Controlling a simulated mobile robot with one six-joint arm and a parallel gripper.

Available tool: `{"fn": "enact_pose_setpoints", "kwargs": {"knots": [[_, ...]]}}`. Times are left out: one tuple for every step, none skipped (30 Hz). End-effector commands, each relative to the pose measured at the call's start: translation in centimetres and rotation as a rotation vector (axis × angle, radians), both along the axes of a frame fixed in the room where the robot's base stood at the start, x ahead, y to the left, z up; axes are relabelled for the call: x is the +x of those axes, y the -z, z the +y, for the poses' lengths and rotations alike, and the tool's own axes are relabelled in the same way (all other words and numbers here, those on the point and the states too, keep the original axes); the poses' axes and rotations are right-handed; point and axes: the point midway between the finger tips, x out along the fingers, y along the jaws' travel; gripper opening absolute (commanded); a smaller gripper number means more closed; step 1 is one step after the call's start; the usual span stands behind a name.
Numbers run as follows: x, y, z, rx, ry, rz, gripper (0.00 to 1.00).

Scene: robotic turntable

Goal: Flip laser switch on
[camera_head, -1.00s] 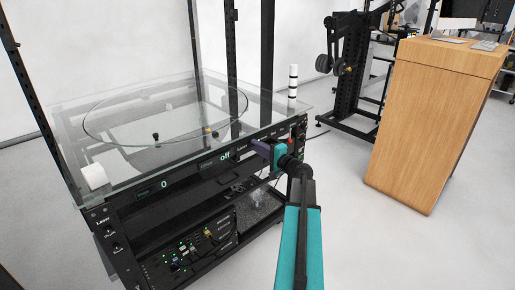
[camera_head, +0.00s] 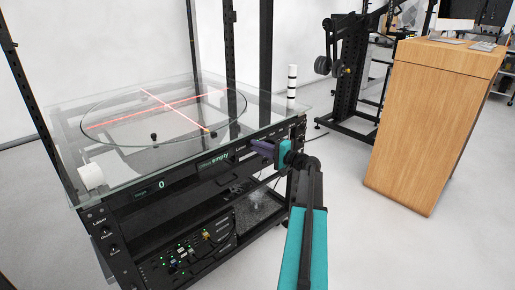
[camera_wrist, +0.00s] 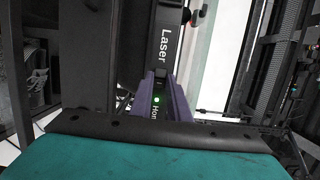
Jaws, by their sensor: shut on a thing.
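The black front panel (camera_head: 130,183) of the turntable rig carries a row of small labelled controls on its right part. My gripper (camera_head: 254,144) reaches it from the right, its purple fingers against the panel. In the wrist view, the fingers (camera_wrist: 161,80) are closed at the panel just below the "Laser" label (camera_wrist: 165,45). They are shut on the laser switch, which they mostly hide. A green light (camera_wrist: 156,99) shows between them. A red laser cross (camera_head: 160,105) lies over the round glass turntable (camera_head: 84,118). The panel display (camera_head: 219,161) reads "empty".
Black uprights (camera_head: 190,45) rise around the rig. A wooden cabinet (camera_head: 430,130) stands to the right, with clear floor between.

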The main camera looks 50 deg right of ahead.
Motion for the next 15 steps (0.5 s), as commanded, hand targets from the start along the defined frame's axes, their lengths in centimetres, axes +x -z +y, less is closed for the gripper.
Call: {"fn": "enact_pose_setpoints", "kwargs": {"knots": [[0.02,-0.03,0.0,0.0,0.0,-0.001,0.21],[0.02,-0.03,0.0,0.0,0.0,-0.001,0.26],[0.02,-0.03,0.0,0.0,0.0,-0.001,0.32],[0.02,-0.03,0.0,0.0,0.0,0.0,0.34],[0.01,-0.02,0.0,0.0,0.0,0.0,0.34],[0.01,-0.02,0.0,0.0,0.001,0.0,0.34],[0.01,-0.02,0.0,0.0,0.001,0.0,0.34],[0.0,-0.01,0.0,0.0,0.001,0.0,0.34],[0.0,-0.01,0.0,0.0,0.001,0.0,0.34],[0.0,-0.01,0.0,0.0,0.001,0.0,0.34],[0.0,-0.01,0.0,0.0,0.001,0.0,0.34],[-0.02,0.0,0.0,0.0,0.001,0.0,0.34],[-0.05,0.0,-0.01,0.0,0.001,0.0,0.34],[-0.11,0.0,-0.03,0.0,0.001,0.0,0.34],[-0.21,0.0,-0.04,0.0,0.001,0.0,0.34]]}}
